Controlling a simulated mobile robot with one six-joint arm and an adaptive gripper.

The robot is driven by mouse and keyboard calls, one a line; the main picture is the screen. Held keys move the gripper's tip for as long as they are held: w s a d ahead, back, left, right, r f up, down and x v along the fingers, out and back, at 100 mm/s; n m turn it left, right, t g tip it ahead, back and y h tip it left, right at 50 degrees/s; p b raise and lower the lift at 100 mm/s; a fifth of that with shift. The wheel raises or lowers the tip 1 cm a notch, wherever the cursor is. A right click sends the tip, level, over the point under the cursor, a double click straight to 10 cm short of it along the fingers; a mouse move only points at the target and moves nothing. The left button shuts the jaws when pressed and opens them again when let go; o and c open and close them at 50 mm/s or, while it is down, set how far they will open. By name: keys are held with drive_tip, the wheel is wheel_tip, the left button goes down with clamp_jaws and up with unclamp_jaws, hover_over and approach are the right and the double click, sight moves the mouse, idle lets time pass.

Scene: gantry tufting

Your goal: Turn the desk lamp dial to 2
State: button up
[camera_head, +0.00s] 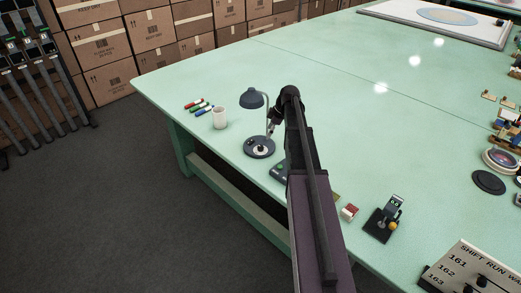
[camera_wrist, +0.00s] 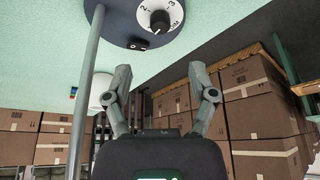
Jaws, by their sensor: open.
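The dark blue-grey desk lamp (camera_head: 252,99) stands upright on the pale green table. Its round base (camera_head: 259,148) carries a white dial plate with a black knob. In the head view, my arm stands right of the lamp and the fingertips are hard to make out.
A white mug (camera_head: 220,119) and several coloured markers (camera_head: 198,106) lie left of the lamp. The lamp's pole (camera_wrist: 87,90) runs past the left finger in the wrist view. A small device (camera_head: 384,222) and a red-and-white block (camera_head: 349,212) stand right of my arm. The table's middle is clear.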

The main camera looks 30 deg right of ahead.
sight(261, 146)
drive_tip(key=shift+b+x, duration=4.1)
drive_tip(key=shift+x, duration=0.65)
clamp_jaws()
